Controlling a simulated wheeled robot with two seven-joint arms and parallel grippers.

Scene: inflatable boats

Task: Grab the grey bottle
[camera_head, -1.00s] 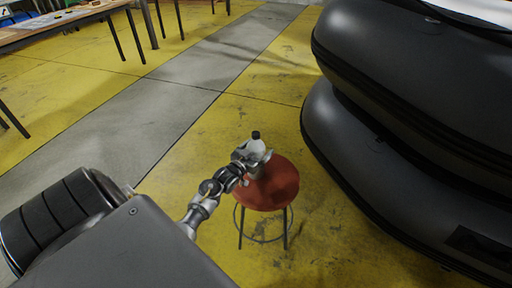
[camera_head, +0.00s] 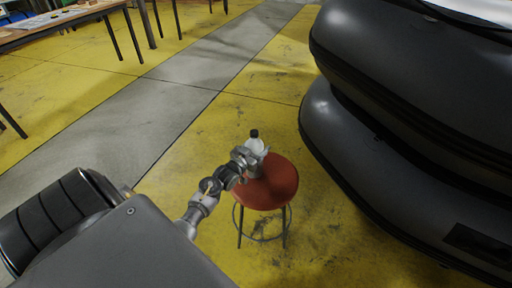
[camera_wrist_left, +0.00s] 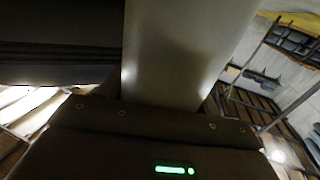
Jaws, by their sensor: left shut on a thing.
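The grey bottle (camera_head: 255,145) with a black cap stands upright on or just above the round red stool (camera_head: 275,190); I cannot tell if its base touches the seat. My left gripper (camera_head: 254,160) is at the bottle's body and shut on it. The gripper hides the bottle's lower part. In the left wrist view the bottle (camera_wrist_left: 180,55) fills the upper middle as a pale, close-up surface right in front of the gripper housing. My right gripper is in neither view.
Large dark inflatable boats (camera_head: 410,170) are stacked close on the right of the stool. Wooden tables (camera_head: 60,22) stand at the back left. The yellow and grey floor (camera_head: 170,120) between them is clear.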

